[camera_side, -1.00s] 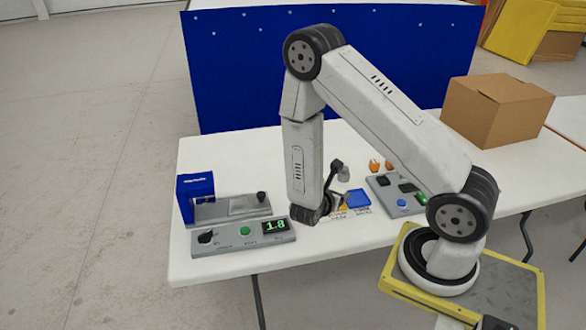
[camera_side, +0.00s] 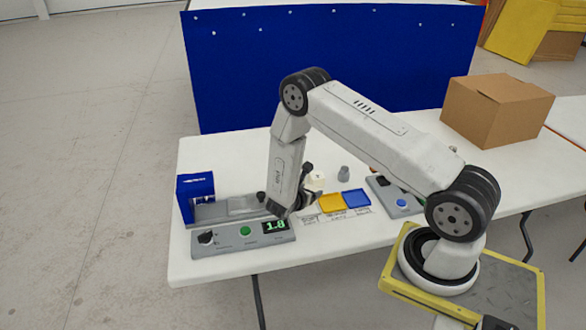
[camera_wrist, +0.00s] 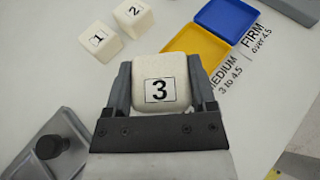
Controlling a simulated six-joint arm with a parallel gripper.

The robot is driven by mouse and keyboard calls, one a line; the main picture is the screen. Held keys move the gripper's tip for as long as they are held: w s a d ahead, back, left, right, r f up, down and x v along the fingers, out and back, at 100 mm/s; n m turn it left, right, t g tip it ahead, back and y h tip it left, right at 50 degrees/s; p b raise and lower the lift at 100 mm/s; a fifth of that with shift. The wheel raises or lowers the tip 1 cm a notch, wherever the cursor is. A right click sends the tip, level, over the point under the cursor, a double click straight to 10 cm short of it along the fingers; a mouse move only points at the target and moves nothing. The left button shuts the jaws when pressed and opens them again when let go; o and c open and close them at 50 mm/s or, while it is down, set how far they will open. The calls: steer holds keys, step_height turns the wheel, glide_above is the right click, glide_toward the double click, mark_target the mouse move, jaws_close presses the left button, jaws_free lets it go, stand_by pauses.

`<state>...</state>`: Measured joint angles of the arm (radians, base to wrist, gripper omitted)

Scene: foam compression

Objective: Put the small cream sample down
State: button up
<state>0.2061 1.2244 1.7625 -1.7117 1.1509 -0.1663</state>
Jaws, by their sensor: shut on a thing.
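The small cream sample marked 3 (camera_wrist: 160,68) sits between the two dark fingers of my gripper (camera_wrist: 160,82) in the wrist view. The fingers are shut on its sides. In the side view my gripper (camera_side: 310,200) is low over the table, between the grey console and the coloured trays. The held sample cannot be made out there, and its height above the table is hard to tell. Two more cream samples, marked 1 (camera_wrist: 99,41) and 2 (camera_wrist: 133,16), stand on the table at the upper left of the wrist view.
A yellow tray (camera_side: 331,203) and a blue tray (camera_side: 356,198) lie right of my gripper, labelled medium and firm. The grey console (camera_side: 243,239) reads 1.8, with a blue-ended device (camera_side: 196,188) behind it. A small grey weight (camera_side: 343,173) stands behind the trays.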

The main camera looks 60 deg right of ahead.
steer(key=shift+w+d+f, duration=0.25)
steer(key=shift+w+f, duration=0.25)
steer(key=shift+f, duration=0.2)
steer(key=shift+w+d+f, duration=0.1)
steer(key=shift+w+f, duration=0.05)
steer(key=shift+f, duration=0.05)
steer(key=shift+w+f, duration=0.1)
steer(key=shift+f, duration=1.5)
steer(key=shift+f, duration=0.1)
steer(key=o, duration=1.2)
steer(key=shift+o, duration=0.2)
